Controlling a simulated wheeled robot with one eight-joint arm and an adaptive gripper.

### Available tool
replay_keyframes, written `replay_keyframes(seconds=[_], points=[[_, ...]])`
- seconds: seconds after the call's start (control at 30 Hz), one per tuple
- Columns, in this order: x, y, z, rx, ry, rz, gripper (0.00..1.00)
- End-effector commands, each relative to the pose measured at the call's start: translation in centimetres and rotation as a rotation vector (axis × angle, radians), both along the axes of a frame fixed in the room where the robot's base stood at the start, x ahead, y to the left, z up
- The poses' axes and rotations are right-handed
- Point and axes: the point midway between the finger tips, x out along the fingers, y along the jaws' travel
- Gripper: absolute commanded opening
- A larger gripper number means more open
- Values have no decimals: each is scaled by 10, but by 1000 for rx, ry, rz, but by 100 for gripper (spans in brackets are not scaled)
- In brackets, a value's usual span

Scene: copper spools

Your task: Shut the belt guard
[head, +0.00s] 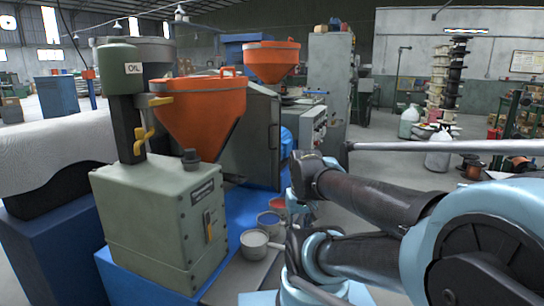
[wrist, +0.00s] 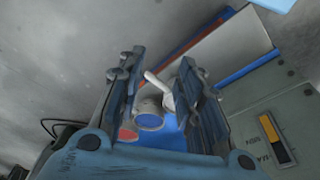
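I cannot tell for sure which part is the belt guard. A grey upright panel (head: 252,138) like an open door or cover stands behind the orange funnel in the head view, beside a grey machine (head: 308,128). It is partly hidden by the funnel. In the wrist view my gripper (wrist: 158,75) has its two fingers apart, with nothing held between them. Beyond the fingers are a pot with blue contents (wrist: 149,121) and a pale handled pot (wrist: 167,98). In the head view my arm covers the area right of the panel, and the fingers cannot be made out.
A green-grey oil unit (head: 150,220) stands at the front left on a blue base (head: 245,208). Orange funnels (head: 205,110) rise behind it. Small pots (head: 254,243) sit beside it. A spool stack (head: 446,85) stands at the back right.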

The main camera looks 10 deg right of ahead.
Motion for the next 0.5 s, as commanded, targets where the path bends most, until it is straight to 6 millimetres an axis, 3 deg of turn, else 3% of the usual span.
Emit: replay_keyframes(seconds=[0.03, 0.1, 0.27, 0.5], points=[[-5, 0, 2, -2, -5, 1, 13], [0, -1, 7, -9, -8, 1, 0], [28, -6, 27, -43, -22, -1, 0], [82, -14, 59, -108, -50, -1, 0]])
